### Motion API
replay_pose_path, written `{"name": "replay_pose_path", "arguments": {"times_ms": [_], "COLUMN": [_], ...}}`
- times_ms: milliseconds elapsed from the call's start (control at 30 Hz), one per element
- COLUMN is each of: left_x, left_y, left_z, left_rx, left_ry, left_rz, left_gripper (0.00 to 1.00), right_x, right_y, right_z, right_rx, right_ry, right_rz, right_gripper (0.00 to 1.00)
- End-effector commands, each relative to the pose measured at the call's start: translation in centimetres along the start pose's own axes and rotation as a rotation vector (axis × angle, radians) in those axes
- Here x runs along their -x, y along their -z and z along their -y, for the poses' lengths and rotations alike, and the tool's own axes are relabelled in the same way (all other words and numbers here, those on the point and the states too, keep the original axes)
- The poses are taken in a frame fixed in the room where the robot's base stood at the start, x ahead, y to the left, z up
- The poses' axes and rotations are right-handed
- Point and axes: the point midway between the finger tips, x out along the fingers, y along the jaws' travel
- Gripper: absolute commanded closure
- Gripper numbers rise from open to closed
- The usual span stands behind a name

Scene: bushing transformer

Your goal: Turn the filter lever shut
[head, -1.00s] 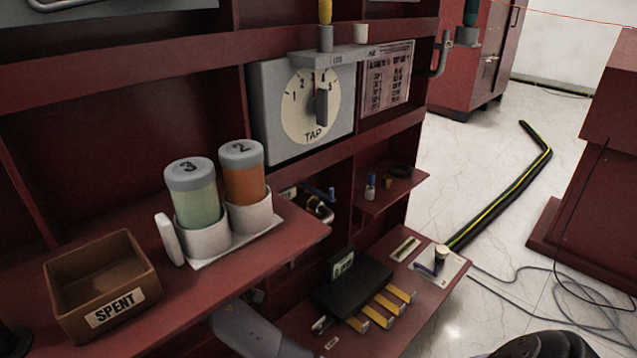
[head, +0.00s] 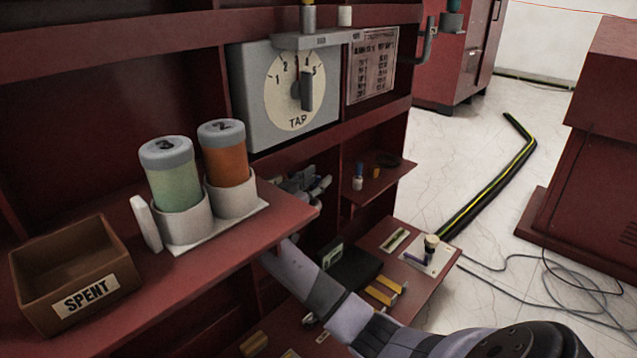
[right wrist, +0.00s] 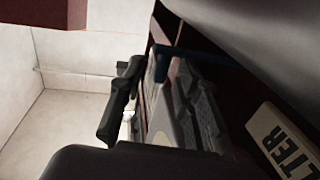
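In the right wrist view, a dark blue lever (right wrist: 172,62) crosses close in front of my right gripper. Beside it is a white label (right wrist: 285,142) of which the letters "LTER" show. My right gripper (right wrist: 140,100) looks open, its dark pads apart, with the lever near the finger on the right; whether they touch I cannot tell. In the head view my right gripper (head: 312,184) is in the recess below the tap dial, and it hides the lever and its pipe there. My left gripper is not in view.
The red shelf (head: 290,213) with two jars (head: 171,180) (head: 224,158) and a brown "SPENT" box (head: 72,275) lies left of my right arm. A small shelf (head: 385,190) with little items is to the right. A lower shelf (head: 415,300) holds yellow-ended parts.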

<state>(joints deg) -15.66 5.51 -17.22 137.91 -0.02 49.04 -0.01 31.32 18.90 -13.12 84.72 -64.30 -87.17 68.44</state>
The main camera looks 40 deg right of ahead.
Motion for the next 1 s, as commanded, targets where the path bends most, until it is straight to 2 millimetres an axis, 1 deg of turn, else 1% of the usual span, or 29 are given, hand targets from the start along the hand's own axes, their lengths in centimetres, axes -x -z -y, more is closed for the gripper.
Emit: {"name": "replay_pose_path", "arguments": {"times_ms": [33,133,433,900,1000], "left_x": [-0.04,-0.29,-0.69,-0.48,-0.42], "left_y": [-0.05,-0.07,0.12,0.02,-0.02], "left_z": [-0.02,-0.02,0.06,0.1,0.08], "left_rx": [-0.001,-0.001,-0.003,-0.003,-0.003], "left_ry": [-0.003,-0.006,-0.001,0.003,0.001], "left_rz": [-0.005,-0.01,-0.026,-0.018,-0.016], "left_gripper": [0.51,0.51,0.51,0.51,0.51], "right_x": [-0.53,-1.11,-1.32,-1.28,-1.27], "right_y": [-0.1,-0.02,0.02,-0.01,-0.01], "right_z": [-0.03,-0.04,-0.01,-0.01,-0.01], "right_rx": [0.0,0.0,0.0,0.0,0.0], "right_ry": [-0.001,-0.001,0.0,0.0,0.0], "right_rz": [0.0,0.0,0.001,0.001,0.001], "right_gripper": [0.7,0.7,0.7,1.0,1.0]}}
